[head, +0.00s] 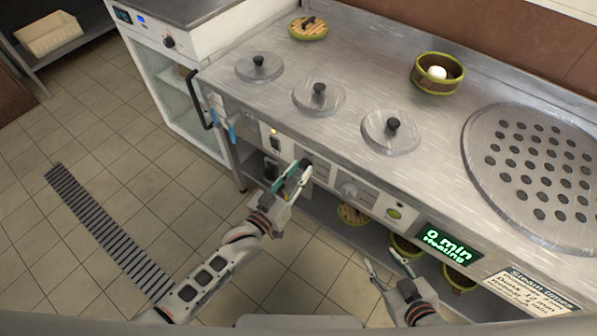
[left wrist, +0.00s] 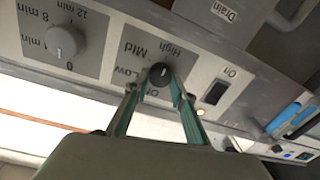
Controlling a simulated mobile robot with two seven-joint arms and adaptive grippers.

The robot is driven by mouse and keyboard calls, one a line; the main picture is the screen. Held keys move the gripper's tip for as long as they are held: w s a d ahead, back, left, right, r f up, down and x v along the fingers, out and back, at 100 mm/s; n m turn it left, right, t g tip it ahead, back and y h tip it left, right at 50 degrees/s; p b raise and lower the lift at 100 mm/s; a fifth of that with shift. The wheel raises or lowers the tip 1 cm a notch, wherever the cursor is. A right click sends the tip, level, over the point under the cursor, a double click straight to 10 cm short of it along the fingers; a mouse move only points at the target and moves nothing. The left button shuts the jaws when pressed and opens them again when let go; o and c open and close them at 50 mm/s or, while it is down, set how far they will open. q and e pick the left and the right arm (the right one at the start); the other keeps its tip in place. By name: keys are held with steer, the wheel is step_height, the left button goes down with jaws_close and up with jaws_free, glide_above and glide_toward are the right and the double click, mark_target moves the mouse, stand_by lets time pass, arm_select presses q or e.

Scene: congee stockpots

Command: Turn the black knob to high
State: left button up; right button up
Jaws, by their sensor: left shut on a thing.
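The black knob (left wrist: 160,74) sits on the stove's front panel, with the labels Off, Low, Mid and High around it, upside down in the left wrist view. My left gripper (left wrist: 159,88) has one finger on each side of the knob and is shut on it. A small pale mark shows on the knob's face, but I cannot tell exactly which label it points to. In the head view my left gripper (head: 298,172) is at the panel and hides much of the knob. My right gripper (head: 382,262) is open and empty, below and in front of the panel.
A grey timer knob (left wrist: 65,42) and a black On switch (left wrist: 215,92) flank the black knob. A green display (head: 445,245) reads 0 min, Heating. Lidded pots (head: 318,98) and a perforated steamer plate (head: 535,165) are on the steel counter. Blue-handled valves (head: 231,133) are left of the panel.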

arm_select(q)
steer(key=o, duration=1.1)
steer(key=v, duration=1.2)
steer(key=shift+d, duration=0.1)
